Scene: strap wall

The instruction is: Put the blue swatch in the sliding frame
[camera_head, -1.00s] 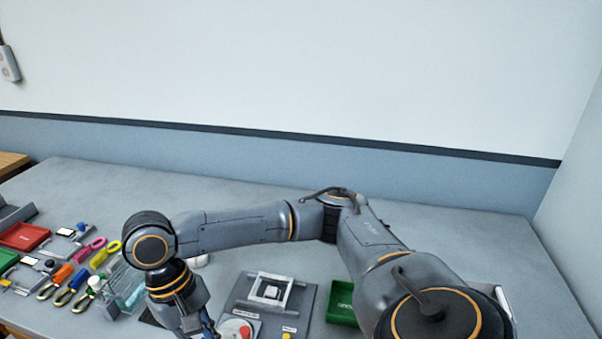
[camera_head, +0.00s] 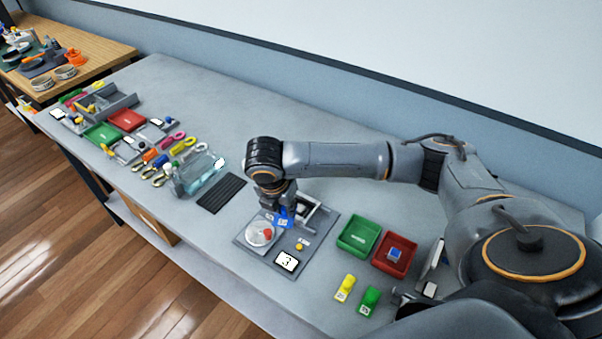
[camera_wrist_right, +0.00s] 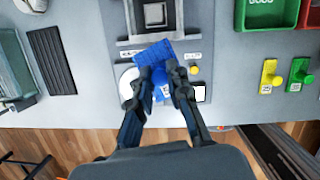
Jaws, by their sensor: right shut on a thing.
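The blue swatch (camera_head: 284,217) is between the fingers of my right gripper (camera_head: 279,210), over a grey base plate (camera_head: 268,265). In the right wrist view, my right gripper (camera_wrist_right: 161,75) is shut on the swatch's blue handle part, and its flat blue sheet (camera_wrist_right: 153,53) points toward the sliding frame (camera_wrist_right: 127,27). The sheet's far edge is close to the frame's near bar; I cannot tell if they touch. The sliding frame also shows in the head view (camera_head: 322,218), partly hidden by my right arm. My left gripper is not in view.
A round dial (camera_head: 258,234) with a red knob and a yellow button (camera_head: 299,247) are on the plate. A green tray (camera_head: 358,236) and a red tray (camera_head: 394,256) stand to the right. Yellow (camera_head: 345,287) and green (camera_head: 369,299) swatches lie in front. A black ribbed mat (camera_head: 222,193) lies left.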

